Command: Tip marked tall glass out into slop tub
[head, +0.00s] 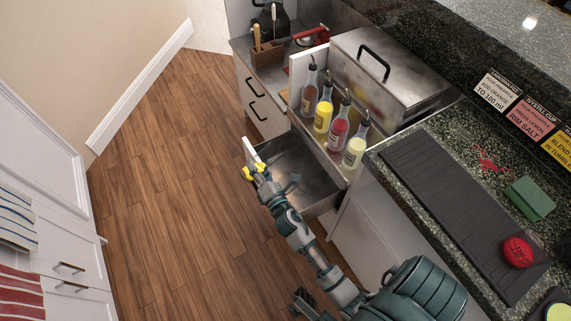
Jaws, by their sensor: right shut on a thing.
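My right gripper (254,170), with yellow fingertips, is shut at the white front (250,150) of an open steel-lined drawer (300,168). It seems to hold the drawer's handle, but the fingers hide the exact grip. The drawer is pulled out below the counter and its visible inside looks empty. I see no marked tall glass, and nothing I can clearly tell is the slop tub. My left gripper is not in view.
Several sauce bottles (323,115) stand in a rail above the drawer, beside a lidded steel bin (385,70). The granite counter (455,150) holds a black mat (440,195), green sponge (530,198) and red round object (517,252). The wooden floor (180,200) is clear.

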